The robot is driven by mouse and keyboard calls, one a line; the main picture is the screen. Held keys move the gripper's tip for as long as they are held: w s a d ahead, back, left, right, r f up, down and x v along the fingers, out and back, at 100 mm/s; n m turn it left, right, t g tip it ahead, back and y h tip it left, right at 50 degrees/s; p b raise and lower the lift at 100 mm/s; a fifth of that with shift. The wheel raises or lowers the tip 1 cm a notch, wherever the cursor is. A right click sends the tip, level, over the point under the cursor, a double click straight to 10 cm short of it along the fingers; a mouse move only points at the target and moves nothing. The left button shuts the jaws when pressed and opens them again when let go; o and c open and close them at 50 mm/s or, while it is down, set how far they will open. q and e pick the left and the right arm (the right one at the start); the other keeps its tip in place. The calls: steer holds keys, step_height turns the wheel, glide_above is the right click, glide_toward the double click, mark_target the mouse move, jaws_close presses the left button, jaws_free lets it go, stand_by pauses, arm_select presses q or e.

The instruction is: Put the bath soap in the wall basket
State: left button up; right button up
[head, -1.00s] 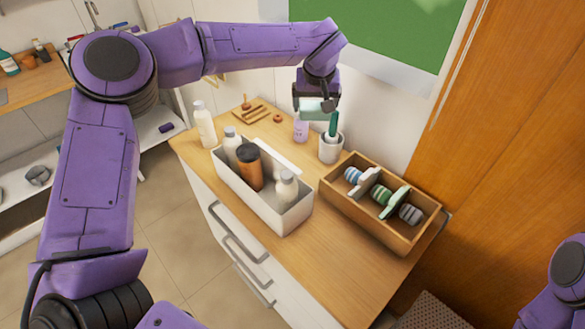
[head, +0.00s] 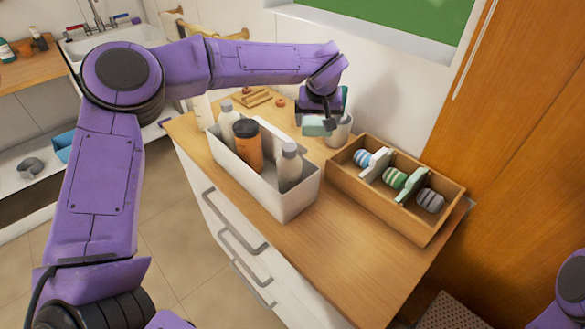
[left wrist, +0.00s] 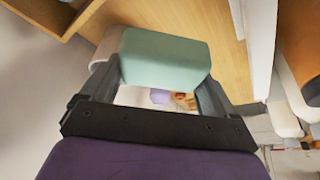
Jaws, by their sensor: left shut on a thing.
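My left gripper (head: 322,122) is shut on a pale green block, which I take to be the bath soap (head: 318,126). It holds the block above the wooden top, in front of the white cup and beside the white bin. The left wrist view shows the green block (left wrist: 165,60) between the two fingers. I see no basket fixed to the wall in these frames. My right gripper is out of view; only part of a purple arm shows at the lower right.
A white bin (head: 290,205) with several bottles stands on the wooden top (head: 330,260). To its right is a wooden box (head: 395,218) with striped rounded items and dividers. A white cup (head: 341,133) stands behind the block. The front right of the top is clear.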

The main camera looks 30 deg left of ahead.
mark_target(314, 156)
arm_select(q)
step_height(314, 156, down, 11)
steer(key=shift+r+p, duration=0.1)
steer(key=shift+p, duration=0.2)
steer(key=o, duration=0.8)
